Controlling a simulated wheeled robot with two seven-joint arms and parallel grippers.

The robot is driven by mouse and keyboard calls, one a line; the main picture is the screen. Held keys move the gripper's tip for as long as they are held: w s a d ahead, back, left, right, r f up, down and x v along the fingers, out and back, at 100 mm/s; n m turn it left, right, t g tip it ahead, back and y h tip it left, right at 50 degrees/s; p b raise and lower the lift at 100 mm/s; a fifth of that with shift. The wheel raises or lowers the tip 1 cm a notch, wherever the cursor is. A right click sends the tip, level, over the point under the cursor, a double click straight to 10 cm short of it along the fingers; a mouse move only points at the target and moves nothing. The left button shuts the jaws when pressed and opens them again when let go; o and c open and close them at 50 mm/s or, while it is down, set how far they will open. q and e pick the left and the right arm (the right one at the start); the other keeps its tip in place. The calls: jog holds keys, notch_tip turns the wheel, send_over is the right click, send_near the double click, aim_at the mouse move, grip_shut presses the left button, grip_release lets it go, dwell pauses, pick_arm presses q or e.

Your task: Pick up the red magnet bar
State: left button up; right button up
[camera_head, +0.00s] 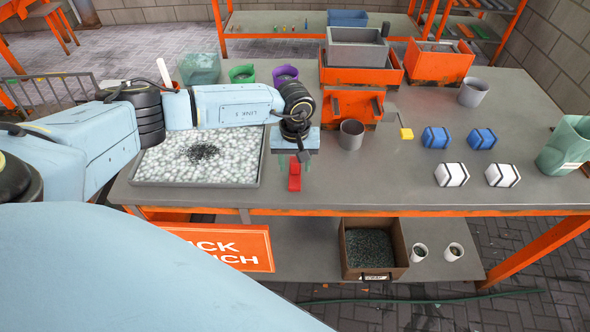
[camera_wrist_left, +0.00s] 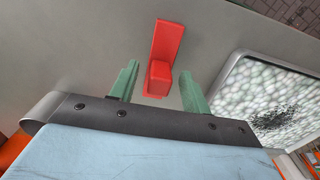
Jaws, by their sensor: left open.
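The red magnet bar (camera_head: 295,175) lies on the grey bench top near its front edge, just right of the pellet tray. It also shows in the left wrist view (camera_wrist_left: 165,45) as a red bar with a raised block at its near end. My left gripper (camera_head: 296,155) points down at it from above. In the left wrist view the two green fingers of the left gripper (camera_wrist_left: 161,90) are apart, with the near end of the bar between or just beyond their tips. I cannot tell whether they touch it. My right gripper is not in view.
A tray of white pellets (camera_head: 185,183) with a dark patch stands left of the bar. A grey cup (camera_head: 351,135) and an orange rack (camera_head: 352,106) stand behind to the right. White blocks (camera_head: 452,174), blue blocks (camera_head: 436,137) and a yellow piece (camera_head: 406,134) lie further right.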

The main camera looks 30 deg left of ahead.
aim_at(295, 160)
pick_arm(q)
grip_shut()
jog(key=shift+r, duration=0.1)
notch_tip(295, 160, up, 10)
dwell(0.6)
